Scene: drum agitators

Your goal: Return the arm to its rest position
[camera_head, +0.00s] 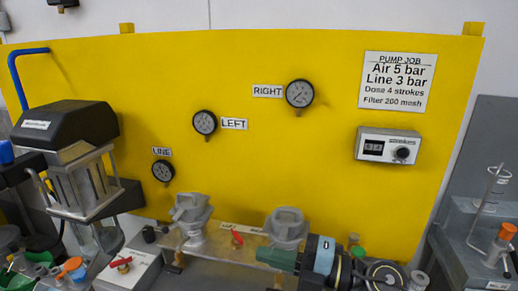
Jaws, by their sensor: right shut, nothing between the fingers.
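My right gripper (264,256) shows low in the head view, right of the middle. Its dark green fingers are shut, point left and hold nothing. My right arm comes in behind it from the bottom edge, with a light blue band near the wrist. The fingers overlap the front of a grey metal fitting (287,223) in the picture; I cannot tell whether they touch it. My left gripper is not in view.
A yellow panel (270,120) with gauges and a counter box (388,146) stands behind. A second grey fitting (190,212) and a red-handled valve (237,237) are left of the gripper. A black-topped machine (66,125) is at left; a grey stand with glassware (480,215) is at right.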

